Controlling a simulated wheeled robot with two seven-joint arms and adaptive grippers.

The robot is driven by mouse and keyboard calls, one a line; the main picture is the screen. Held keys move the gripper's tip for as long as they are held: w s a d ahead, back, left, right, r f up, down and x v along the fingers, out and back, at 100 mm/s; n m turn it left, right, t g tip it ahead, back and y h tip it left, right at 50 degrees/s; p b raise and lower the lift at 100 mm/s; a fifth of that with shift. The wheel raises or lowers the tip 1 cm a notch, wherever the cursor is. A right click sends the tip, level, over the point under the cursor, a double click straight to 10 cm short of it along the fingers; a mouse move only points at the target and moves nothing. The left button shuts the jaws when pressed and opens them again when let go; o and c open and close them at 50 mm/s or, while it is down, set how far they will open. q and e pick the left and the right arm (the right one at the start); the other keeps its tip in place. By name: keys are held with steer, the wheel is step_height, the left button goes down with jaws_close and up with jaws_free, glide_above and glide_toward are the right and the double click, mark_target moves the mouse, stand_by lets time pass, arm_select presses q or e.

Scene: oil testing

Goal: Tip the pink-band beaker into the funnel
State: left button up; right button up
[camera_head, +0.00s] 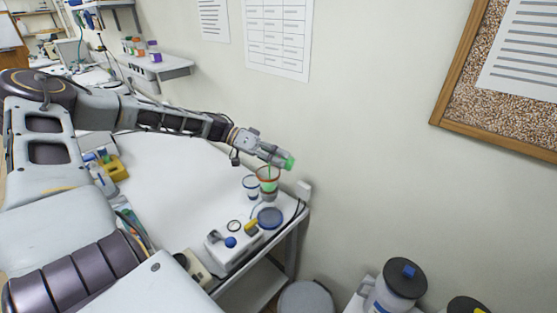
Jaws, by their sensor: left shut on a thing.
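My left gripper (278,157) reaches in from the left over the far right part of the white table. It is shut on a small beaker with green at its end (289,163). The beaker seems to lie tilted on its side; I cannot make out its pink band at this size. My right gripper is not in view.
A clear cup (251,188) stands left of the funnel. A blue round dish (270,218) and a white device with a blue knob (231,243) are nearer. A yellow rack (115,168) is at left. The wall is close behind the table's right edge.

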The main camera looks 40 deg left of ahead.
arm_select(q)
steer(key=shift+a+r+t+h+b, duration=0.1)
steer(key=shift+a+t+h+b, duration=0.15)
steer(key=shift+h+b, duration=0.4)
steer(key=shift+r+t+h+p, duration=0.15)
steer(key=shift+t+h+p, duration=0.1)
steer(key=shift+h+p, duration=0.35)
steer(key=shift+h, duration=0.25)
steer(key=shift+s, duration=0.1)
steer(key=shift+s+a+r+t+h, duration=0.15)
steer(key=shift+t+h, duration=0.15)
steer(key=shift+h, duration=0.3)
steer(key=shift+w+a+r+t+h, duration=0.15)
steer(key=shift+t+h, duration=0.15)
steer(key=shift+h, duration=0.3)
steer(key=shift+s+a+t+h, duration=0.2)
steer(key=shift+t+h, duration=0.2)
steer(key=shift+h, duration=0.3)
steer(key=shift+a+h, duration=0.1)
steer(key=shift+h, duration=0.3)
